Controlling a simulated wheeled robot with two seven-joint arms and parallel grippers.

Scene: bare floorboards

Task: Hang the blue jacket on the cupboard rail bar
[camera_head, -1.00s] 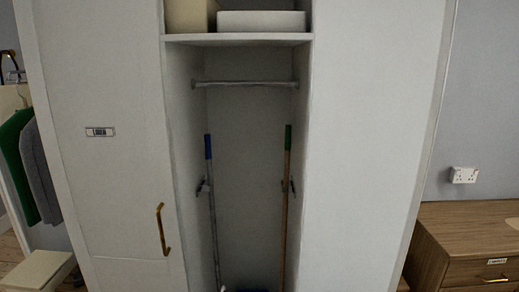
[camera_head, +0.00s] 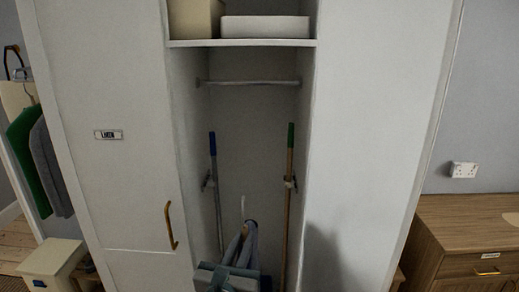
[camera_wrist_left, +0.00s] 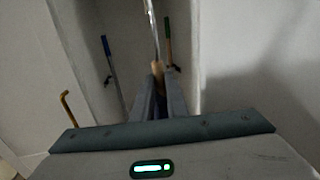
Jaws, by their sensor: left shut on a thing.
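The rail bar (camera_head: 250,83) runs across the cupboard's open bay, below the shelf, and is empty. My left gripper (camera_head: 245,230) is low in front of the bay, well below the bar. It is shut on the neck of a hanger, whose pale hook (camera_head: 242,208) points up above the fingertips. In the left wrist view, the metal hook (camera_wrist_left: 152,28) and wooden neck (camera_wrist_left: 157,70) rise between the fingers. A dark blue bit of the jacket (camera_wrist_left: 158,110) shows between the fingers; the rest is hidden behind the gripper. My right gripper is out of view.
A blue-topped pole (camera_head: 215,180) and a green-topped wooden pole (camera_head: 288,185) stand inside the bay. Boxes (camera_head: 265,27) sit on the shelf (camera_head: 240,43). A closed door with a brass handle (camera_head: 170,226) is left, a wooden drawer unit (camera_head: 465,220) right. The space around the bar is clear.

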